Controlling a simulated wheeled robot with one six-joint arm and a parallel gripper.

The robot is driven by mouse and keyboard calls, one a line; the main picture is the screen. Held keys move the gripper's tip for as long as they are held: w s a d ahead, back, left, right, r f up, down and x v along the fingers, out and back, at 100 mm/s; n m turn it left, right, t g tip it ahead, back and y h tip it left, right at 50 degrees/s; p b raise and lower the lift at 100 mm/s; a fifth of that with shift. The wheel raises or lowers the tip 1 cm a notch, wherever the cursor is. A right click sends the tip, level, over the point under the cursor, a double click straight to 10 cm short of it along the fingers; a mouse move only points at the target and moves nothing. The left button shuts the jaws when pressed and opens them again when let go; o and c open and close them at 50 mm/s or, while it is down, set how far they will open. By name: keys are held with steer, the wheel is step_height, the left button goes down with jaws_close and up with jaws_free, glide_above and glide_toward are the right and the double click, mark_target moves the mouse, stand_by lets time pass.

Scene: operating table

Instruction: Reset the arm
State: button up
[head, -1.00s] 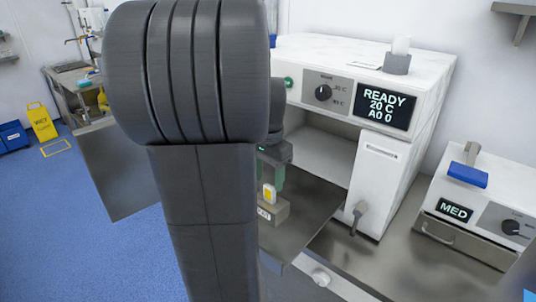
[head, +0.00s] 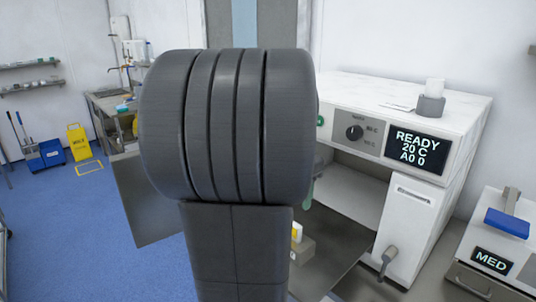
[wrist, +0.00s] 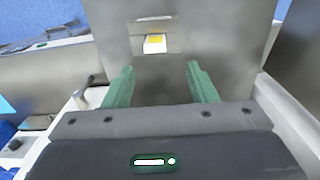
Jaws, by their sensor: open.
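My gripper (wrist: 160,68) shows in the wrist view with its two green fingers spread apart and nothing between them. Beyond the fingertips, a small beige block (wrist: 150,22) with a white-and-yellow piece (wrist: 155,43) at it rests on a grey metal surface. In the head view my arm hides most of the gripper; only a bit of green finger (head: 308,194) shows. The yellow-and-white piece (head: 296,232) and the beige block (head: 302,250) show below it, partly hidden by my arm.
A white machine (head: 465,115) with a display reading READY 20 C A0 0 stands at right, its bay open above a metal panel (head: 345,265). A smaller MED unit (head: 492,262) is at lower right. A yellow floor sign (head: 78,142) and blue bucket (head: 50,152) stand far left on open floor.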

step_height(320, 180, down, 10)
steer(key=shift+f, duration=0.2)
steer(key=shift+a+r, duration=0.1)
stand_by(0.4)
